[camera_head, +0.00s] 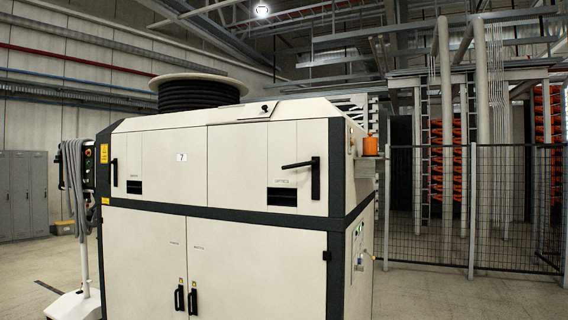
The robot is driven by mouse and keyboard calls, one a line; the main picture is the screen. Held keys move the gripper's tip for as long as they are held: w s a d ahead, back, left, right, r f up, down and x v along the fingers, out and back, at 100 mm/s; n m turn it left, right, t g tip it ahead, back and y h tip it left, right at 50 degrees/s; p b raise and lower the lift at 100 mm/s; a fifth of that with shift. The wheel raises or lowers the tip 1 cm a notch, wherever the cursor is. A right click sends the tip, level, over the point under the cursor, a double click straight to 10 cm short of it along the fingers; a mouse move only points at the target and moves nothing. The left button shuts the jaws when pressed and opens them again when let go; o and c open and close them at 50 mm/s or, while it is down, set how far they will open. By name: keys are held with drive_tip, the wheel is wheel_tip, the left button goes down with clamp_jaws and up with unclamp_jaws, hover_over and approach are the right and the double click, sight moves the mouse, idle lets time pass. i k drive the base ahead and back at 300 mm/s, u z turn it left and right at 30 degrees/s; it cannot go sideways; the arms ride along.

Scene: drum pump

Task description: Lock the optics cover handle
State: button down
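A large cream cabinet (218,250) with black edging stands in front of me. On its upper right panel is a black handle (303,165), its lever sticking out to the left, nearly level, from an upright black mount. A second black handle (114,172) on the upper left panel hangs upright. My gripper is not in view.
Two black door handles (186,299) sit low on the cabinet front. An orange object (370,146) stands at its right side. A white stand with grey hose (76,190) is close to the left. Black mesh fencing (470,210) is at the right, with bare floor before it.

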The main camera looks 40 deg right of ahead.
sight(314, 162)
drive_tip(key=z, duration=0.1)
drive_tip(key=i, duration=0.95)
drive_tip(key=u, duration=0.05)
